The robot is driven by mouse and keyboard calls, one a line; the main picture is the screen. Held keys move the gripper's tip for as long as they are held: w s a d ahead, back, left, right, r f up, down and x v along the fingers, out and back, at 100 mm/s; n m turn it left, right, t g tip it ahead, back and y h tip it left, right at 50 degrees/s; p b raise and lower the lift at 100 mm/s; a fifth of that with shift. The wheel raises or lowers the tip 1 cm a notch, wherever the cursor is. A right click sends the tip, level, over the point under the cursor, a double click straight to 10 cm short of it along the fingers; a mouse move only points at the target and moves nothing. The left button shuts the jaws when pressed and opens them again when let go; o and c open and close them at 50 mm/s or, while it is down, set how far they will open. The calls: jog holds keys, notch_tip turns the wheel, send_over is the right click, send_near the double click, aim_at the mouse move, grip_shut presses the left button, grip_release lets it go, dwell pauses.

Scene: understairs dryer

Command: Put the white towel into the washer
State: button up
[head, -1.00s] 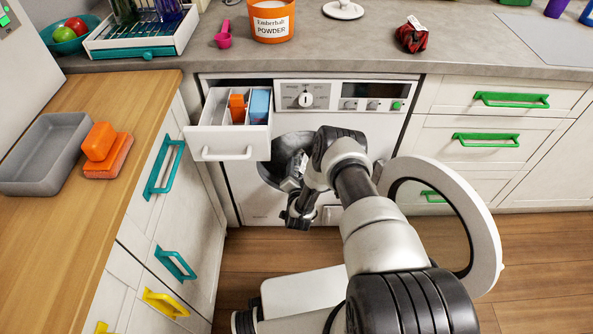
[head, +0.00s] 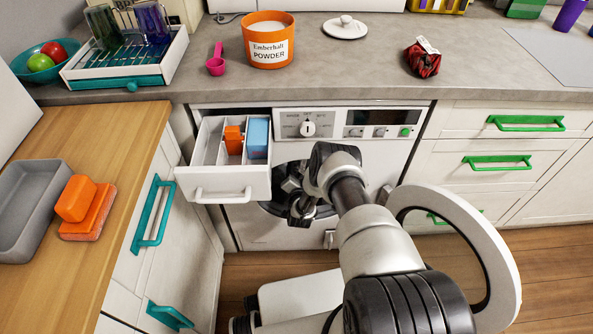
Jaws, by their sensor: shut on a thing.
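The washer (head: 250,228) stands under the counter in the head view, with its round door (head: 505,268) swung open to the right. My arm reaches down to the washer's round opening (head: 270,208). My gripper (head: 291,186) is at that opening, below the detergent drawer, largely covered by my own arm. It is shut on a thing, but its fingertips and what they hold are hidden. No white towel shows; the inside of the drum is mostly hidden by the drawer and my arm.
The detergent drawer (head: 222,188) is pulled out above the opening, holding an orange and a blue piece. The wooden counter (head: 85,138) at left bears a grey tray (head: 25,215) and orange sponges (head: 88,208). A powder tub (head: 268,42) stands on the back counter.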

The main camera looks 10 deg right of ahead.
jog(key=shift+w, duration=0.3)
jog(key=o, duration=1.2)
jog(key=shift+c, duration=0.2)
jog(key=shift+s, duration=0.2)
